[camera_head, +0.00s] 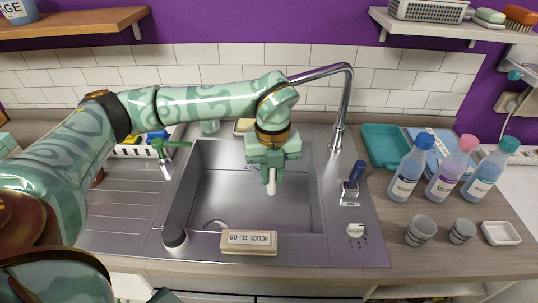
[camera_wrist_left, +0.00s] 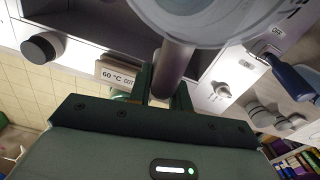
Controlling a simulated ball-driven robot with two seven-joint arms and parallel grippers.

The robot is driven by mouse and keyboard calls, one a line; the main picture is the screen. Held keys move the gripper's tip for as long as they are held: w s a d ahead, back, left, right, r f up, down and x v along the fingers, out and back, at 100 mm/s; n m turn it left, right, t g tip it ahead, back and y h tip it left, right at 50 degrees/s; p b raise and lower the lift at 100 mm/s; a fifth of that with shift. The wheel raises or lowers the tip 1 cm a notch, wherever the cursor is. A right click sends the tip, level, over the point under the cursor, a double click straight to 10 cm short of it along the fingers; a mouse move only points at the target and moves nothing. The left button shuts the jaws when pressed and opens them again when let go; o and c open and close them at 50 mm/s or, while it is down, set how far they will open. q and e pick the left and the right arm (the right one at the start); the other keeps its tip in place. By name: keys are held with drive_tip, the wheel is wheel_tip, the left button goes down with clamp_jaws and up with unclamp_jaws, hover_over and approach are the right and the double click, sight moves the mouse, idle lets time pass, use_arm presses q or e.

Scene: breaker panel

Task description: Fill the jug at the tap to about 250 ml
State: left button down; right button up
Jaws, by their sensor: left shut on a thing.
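My left gripper (camera_head: 270,178) hangs over the sink basin (camera_head: 220,200). In the left wrist view the gripper (camera_wrist_left: 165,88) is shut on a grey cylindrical handle (camera_wrist_left: 174,70). The handle joins a pale, see-through round jug (camera_wrist_left: 215,12), cut off by the top edge. In the head view only a pale handle end (camera_head: 271,187) shows below the fingers; the jug's body and any water level cannot be made out. The chrome gooseneck tap (camera_head: 349,85) arches from behind the sink; its outlet is hidden behind my arm. A blue-handled lever (camera_head: 354,174) stands right of the basin, beside "OFF" lettering in the wrist view.
A "60 °C COTTON" block (camera_head: 248,242) and a dark-topped knob (camera_head: 174,236) sit at the front rim. A dial (camera_head: 356,231) is at front right. Bottles (camera_head: 409,170), cups (camera_head: 421,230) and a teal tray (camera_head: 384,143) stand on the right. The left drainer has free room.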

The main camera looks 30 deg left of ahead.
use_arm(q)
drive_tip(key=s+d+p, duration=0.2)
drive_tip(key=s+d, duration=0.2)
drive_tip(key=s, duration=0.4)
drive_tip(key=shift+s+d, duration=0.3)
drive_tip(key=shift+s, duration=0.1)
drive_tip(key=shift+r, duration=0.1)
